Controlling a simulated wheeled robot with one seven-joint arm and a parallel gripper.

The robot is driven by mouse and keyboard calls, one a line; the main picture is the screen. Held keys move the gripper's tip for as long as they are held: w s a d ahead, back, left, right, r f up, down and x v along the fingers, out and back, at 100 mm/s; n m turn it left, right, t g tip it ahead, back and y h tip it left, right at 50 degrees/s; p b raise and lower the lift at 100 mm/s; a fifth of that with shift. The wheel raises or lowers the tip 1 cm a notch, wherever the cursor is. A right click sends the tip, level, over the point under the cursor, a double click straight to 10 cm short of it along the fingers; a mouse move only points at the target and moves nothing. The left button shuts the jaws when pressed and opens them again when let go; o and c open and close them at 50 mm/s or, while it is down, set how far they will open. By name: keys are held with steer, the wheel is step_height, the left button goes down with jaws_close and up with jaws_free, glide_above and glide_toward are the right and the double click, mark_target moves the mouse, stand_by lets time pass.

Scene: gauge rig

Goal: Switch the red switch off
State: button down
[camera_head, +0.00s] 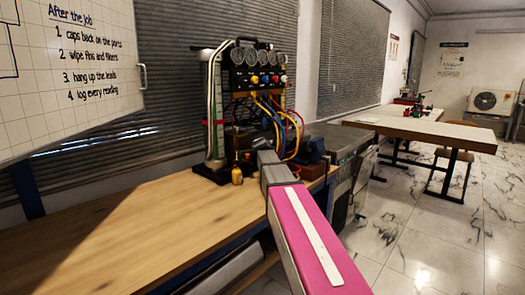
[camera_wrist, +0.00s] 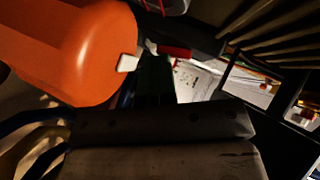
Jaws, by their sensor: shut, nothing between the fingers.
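I cannot pick out the red switch for certain. A small red part (camera_wrist: 174,52) shows in the wrist view, just beyond the dark fingers of my gripper (camera_wrist: 152,72); it is too small and dim to identify. In the head view my arm reaches to the gauge rig (camera_head: 258,80), and my gripper (camera_head: 262,146) is low at its front right. The fingers are shut with nothing held. Whether they touch anything is hidden. A large orange rounded body (camera_wrist: 75,55) with a white tab fills the wrist view's upper left, close to the fingers.
The rig has several gauges, coloured knobs and looping yellow, blue and red hoses (camera_head: 288,125) close to my gripper. A small brass-coloured bottle (camera_head: 237,175) stands on the wooden bench (camera_head: 130,225), whose left part is clear. Another table (camera_head: 425,127) stands at the back right.

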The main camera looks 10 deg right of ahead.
steer(key=shift+w+r, duration=0.1)
steer(key=shift+w, duration=0.1)
steer(key=shift+r, duration=0.7)
steer(key=shift+s, duration=0.1)
